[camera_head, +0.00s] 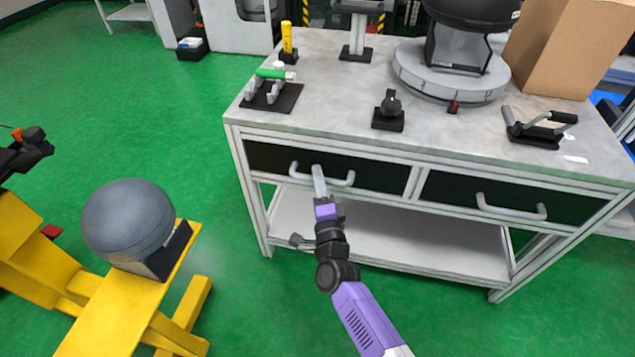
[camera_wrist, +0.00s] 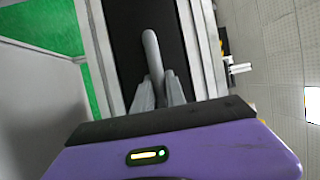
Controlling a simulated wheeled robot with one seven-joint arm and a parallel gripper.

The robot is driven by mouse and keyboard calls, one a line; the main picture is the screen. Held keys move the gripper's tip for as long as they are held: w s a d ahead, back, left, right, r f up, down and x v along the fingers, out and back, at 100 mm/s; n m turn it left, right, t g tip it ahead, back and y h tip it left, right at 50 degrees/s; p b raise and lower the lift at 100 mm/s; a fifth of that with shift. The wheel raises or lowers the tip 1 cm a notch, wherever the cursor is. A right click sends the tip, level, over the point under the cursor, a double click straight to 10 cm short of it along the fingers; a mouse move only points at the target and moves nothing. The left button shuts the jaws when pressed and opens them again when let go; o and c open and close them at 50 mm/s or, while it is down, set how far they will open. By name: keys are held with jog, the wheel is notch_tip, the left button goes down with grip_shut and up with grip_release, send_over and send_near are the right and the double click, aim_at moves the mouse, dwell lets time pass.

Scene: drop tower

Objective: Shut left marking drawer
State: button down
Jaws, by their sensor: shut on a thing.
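The left drawer (camera_head: 385,174) is a dark front in the pale workbench frame and looks about level with it; any small gap cannot be told. Its grey bar handle (camera_head: 340,181) also shows in the wrist view (camera_wrist: 151,48), running up from between the fingers. My gripper (camera_head: 318,178) reaches the handle from the front, with its fingers shut around the bar. In the wrist view, the two fingers of my gripper (camera_wrist: 160,88) stand either side of it. The fingers hide part of the handle.
The right drawer (camera_head: 450,190) looks shut, with its own handle (camera_head: 511,207). The workbench top (camera_head: 330,105) carries a black knob (camera_head: 390,108), a clamp (camera_head: 540,128) and a round-based machine (camera_head: 450,75). A yellow stand with a grey ball (camera_head: 128,222) is at left. Green floor is free between.

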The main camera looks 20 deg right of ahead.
jog(key=c, duration=1.4)
grip_release()
jog(key=shift+w+d, duration=0.1)
jog(key=shift+o, duration=0.2)
jog(key=p+v, duration=0.2)
jog(key=v, duration=0.6)
jog(key=shift+w+f, duration=0.1)
